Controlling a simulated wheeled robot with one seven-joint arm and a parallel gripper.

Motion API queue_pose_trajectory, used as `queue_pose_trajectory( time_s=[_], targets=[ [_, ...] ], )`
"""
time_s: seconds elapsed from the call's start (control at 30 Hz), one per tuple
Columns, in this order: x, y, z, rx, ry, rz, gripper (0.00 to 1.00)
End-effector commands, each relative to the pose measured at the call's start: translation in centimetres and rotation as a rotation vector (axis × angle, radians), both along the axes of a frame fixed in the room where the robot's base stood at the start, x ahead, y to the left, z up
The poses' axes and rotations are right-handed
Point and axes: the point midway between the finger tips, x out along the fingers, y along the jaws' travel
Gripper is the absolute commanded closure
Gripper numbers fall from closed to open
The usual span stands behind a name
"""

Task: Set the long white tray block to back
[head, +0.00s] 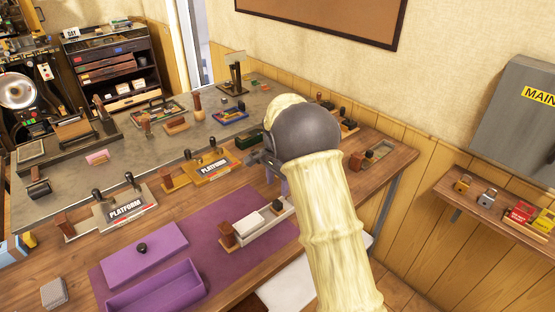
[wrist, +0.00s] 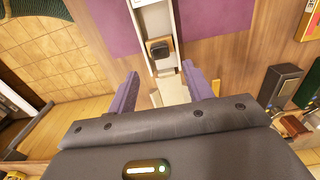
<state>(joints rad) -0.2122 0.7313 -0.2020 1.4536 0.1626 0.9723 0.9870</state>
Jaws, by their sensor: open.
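The long white tray (head: 266,231) lies on the purple mat in the head view, with a white block (head: 249,223) in it. A dark knob (head: 278,206) stands toward its right end and a brown wooden piece (head: 227,234) is at its left end. In the wrist view the tray runs up from between my fingers, with the dark knob (wrist: 159,48) just ahead of them. My gripper (wrist: 164,82) is open and empty, one purple finger on each side of the tray's near end. In the head view my arm hides most of the gripper.
A purple open box (head: 160,292) and a purple lid with a knob (head: 140,250) lie left of the tray. Two platform fixtures, one white (head: 124,211) and one yellow (head: 209,168), stand behind. Dark-handled pieces (wrist: 282,84) stand right of my gripper in the wrist view.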

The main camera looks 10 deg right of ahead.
Motion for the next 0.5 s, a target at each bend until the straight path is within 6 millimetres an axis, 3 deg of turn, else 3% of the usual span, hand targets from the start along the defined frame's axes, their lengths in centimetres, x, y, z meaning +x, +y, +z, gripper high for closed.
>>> queue_pose_trajectory(
  time_s=[0.3, 0.5],
  targets=[
    [0.1, 0.0, 6.5, 0.0, -0.004, 0.0, 0.49],
    [0.0, 0.0, 9.4, 0.0, -0.002, 0.0, 0.49]
  ],
)
